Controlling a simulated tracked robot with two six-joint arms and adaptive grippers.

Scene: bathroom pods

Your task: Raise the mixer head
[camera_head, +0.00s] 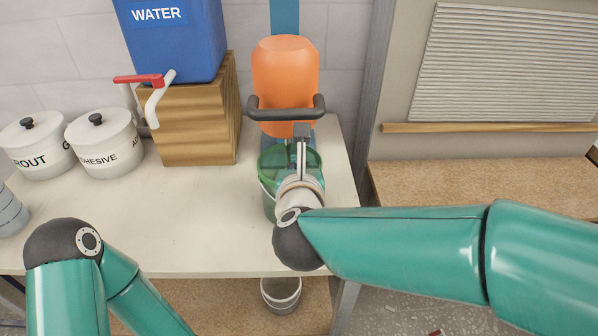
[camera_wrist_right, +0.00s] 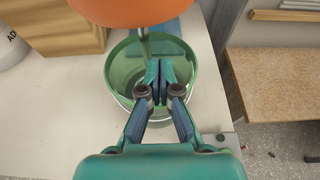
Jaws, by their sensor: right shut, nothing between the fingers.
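The mixer head (camera_head: 285,72) is an orange rounded housing with a dark grey handlebar (camera_head: 262,113) across its front. It stands on a blue post (camera_head: 285,14) at the back of the table. A green bucket (camera_head: 266,187) sits below it, partly hidden by my right arm. My right gripper (camera_head: 301,150) is in front of the handlebar, over the bucket, with its fingers together and empty. In the right wrist view the gripper (camera_wrist_right: 159,75) is over the bucket (camera_wrist_right: 194,80), below the orange housing (camera_wrist_right: 130,8). My left arm is at the lower left; its gripper is out of view.
A blue water tank (camera_head: 180,45) stands on a wooden block (camera_head: 195,120) with a red-handled tap (camera_head: 140,79). White grout (camera_head: 35,145) and adhesive (camera_head: 104,140) pots are at the left. A small bucket (camera_head: 281,293) sits below the table (camera_head: 190,220).

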